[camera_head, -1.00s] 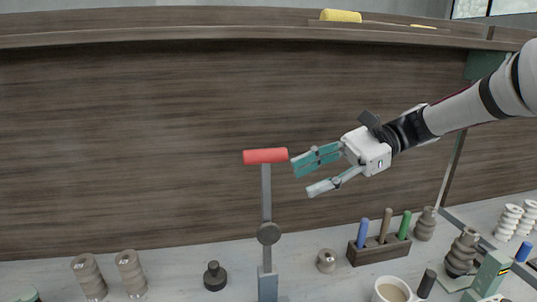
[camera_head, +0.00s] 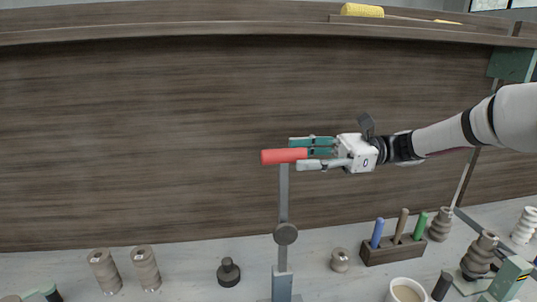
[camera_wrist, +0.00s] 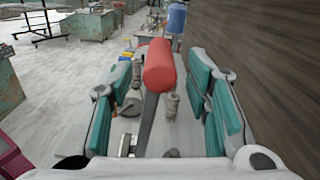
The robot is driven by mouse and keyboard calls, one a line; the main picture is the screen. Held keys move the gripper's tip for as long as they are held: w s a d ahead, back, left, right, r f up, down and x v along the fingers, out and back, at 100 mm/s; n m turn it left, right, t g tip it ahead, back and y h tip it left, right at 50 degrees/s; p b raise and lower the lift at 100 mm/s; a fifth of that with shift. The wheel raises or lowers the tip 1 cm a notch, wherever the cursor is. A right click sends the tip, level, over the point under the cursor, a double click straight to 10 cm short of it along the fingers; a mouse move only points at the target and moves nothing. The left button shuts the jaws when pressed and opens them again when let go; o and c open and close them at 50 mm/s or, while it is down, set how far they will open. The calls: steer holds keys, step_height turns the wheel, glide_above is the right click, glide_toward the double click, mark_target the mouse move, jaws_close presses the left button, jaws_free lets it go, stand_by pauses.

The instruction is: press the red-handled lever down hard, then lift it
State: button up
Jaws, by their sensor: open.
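The lever's red handle (camera_head: 284,156) tops a grey upright arm (camera_head: 283,200) that joins a dark round pivot (camera_head: 286,234) above a grey post on the bench. The lever stands near upright. My gripper (camera_head: 307,154) has come in from the right, level with the handle, and its fingers overlap the handle's right end in the head view. In the wrist view the red handle (camera_wrist: 158,66) lies between the two spread teal fingers, with a gap on each side. My gripper (camera_wrist: 163,100) is open and not closed on the handle.
On the bench stand a tool block (camera_head: 392,250) with coloured handles, a cup (camera_head: 405,291), a dark knob-shaped weight (camera_head: 229,272) and several turned clay-coloured pieces (camera_head: 104,270). A wooden panel (camera_head: 150,130) rises behind. The air around the handle is clear.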

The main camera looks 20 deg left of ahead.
mark_target(270, 158)
steer(key=p+x, duration=0.1)
steer(key=x, duration=0.6)
steer(key=shift+s+a+p, duration=0.1)
steer(key=shift+a+p, duration=0.05)
steer(key=shift+p, duration=0.15)
steer(key=shift+c, duration=0.3)
jaws_close()
